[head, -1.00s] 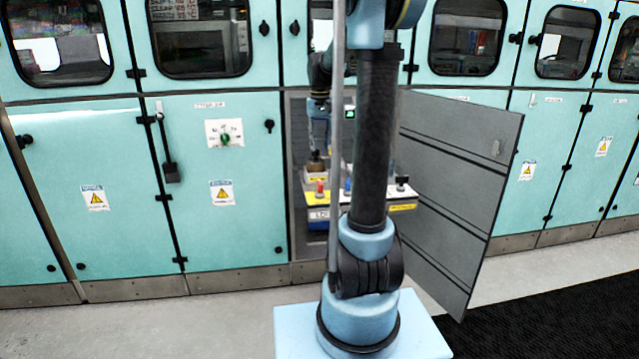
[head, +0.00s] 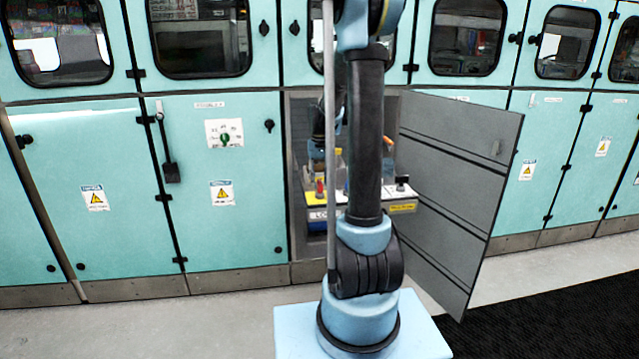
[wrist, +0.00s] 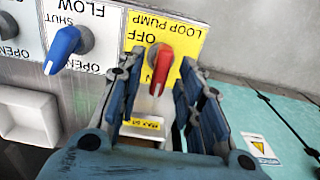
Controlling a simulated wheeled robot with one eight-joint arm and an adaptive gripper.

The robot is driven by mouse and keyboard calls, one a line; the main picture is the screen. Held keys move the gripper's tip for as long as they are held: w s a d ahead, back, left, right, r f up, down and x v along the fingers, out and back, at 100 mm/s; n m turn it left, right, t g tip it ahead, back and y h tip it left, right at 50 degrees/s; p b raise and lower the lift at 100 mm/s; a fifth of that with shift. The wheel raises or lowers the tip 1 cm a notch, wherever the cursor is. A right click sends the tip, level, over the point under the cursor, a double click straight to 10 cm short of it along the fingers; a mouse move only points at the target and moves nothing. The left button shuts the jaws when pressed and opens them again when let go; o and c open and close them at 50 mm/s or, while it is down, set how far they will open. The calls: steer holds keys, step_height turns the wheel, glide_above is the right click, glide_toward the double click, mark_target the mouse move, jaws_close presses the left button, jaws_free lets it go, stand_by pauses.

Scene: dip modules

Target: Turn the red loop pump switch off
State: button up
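The red loop pump switch (wrist: 161,66) sits on a yellow plate (wrist: 190,28) that reads LOOP PUMP and OFF upside down in the wrist view. Its lever extends toward the bottom of the picture, away from the OFF text. My gripper (wrist: 162,60) is open, with one finger on each side of the switch. I cannot tell whether either finger touches it. In the head view the red switch (head: 319,187) shows at the left of the panel inside the open cabinet, just left of my arm. The gripper is small and unclear there.
A blue switch (wrist: 63,46) on a white FLOW plate is beside the loop pump plate, with another knob (wrist: 8,26) further left. The open grey cabinet door (head: 460,180) stands right of my arm. Teal cabinets (head: 225,190) line the wall.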

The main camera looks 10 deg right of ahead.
steer(key=shift+f, duration=0.3)
steer(key=shift+c, duration=0.5)
jaws_close()
